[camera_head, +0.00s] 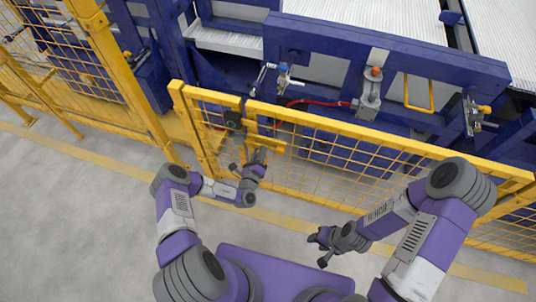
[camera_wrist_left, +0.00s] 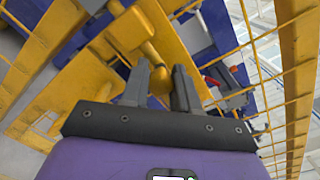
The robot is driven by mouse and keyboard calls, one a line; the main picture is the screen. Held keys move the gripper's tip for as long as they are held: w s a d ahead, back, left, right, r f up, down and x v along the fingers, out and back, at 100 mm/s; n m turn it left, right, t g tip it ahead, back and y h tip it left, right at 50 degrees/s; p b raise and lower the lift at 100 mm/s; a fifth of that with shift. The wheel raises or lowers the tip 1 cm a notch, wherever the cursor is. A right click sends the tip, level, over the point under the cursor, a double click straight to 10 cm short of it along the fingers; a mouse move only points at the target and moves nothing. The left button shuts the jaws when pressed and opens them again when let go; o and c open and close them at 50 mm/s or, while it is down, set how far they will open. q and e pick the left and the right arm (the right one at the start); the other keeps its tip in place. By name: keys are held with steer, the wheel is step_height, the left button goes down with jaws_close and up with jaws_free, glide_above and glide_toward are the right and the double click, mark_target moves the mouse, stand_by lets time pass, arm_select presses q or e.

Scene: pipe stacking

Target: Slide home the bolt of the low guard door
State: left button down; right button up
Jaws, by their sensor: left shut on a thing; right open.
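The low guard door (camera_head: 350,130) is a yellow mesh panel standing upright in front of the blue machine. Its yellow bolt (camera_head: 268,145) sits near the gap between the door and the fixed post at its left. In the left wrist view the bolt's round yellow bar and knob (camera_wrist_left: 151,52) show just beyond the fingers. My left gripper (camera_head: 259,154) is shut on the bolt's knob; its two grey fingers (camera_wrist_left: 160,82) stand either side of it. In the head view the gripper partly hides the grip. My right gripper (camera_head: 318,245) is open and empty, away from the door.
A taller yellow fence (camera_head: 110,60) stands at the left. Behind the door, the blue machine (camera_head: 320,45) carries a cylinder with an orange cap (camera_head: 374,72) and a red hose. The grey floor (camera_head: 70,220) at the left is clear.

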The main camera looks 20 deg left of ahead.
arm_select(q)
steer(key=shift+w+a, duration=0.1)
steer(key=shift+a, duration=0.95)
steer(key=c, duration=0.8)
jaws_free()
steer(key=shift+a, duration=0.1)
steer(key=shift+c, duration=0.2)
steer(key=s+p, duration=0.1)
steer(key=s, duration=0.6)
steer(key=shift+s+p, duration=0.25)
steer(key=shift+p, duration=0.15)
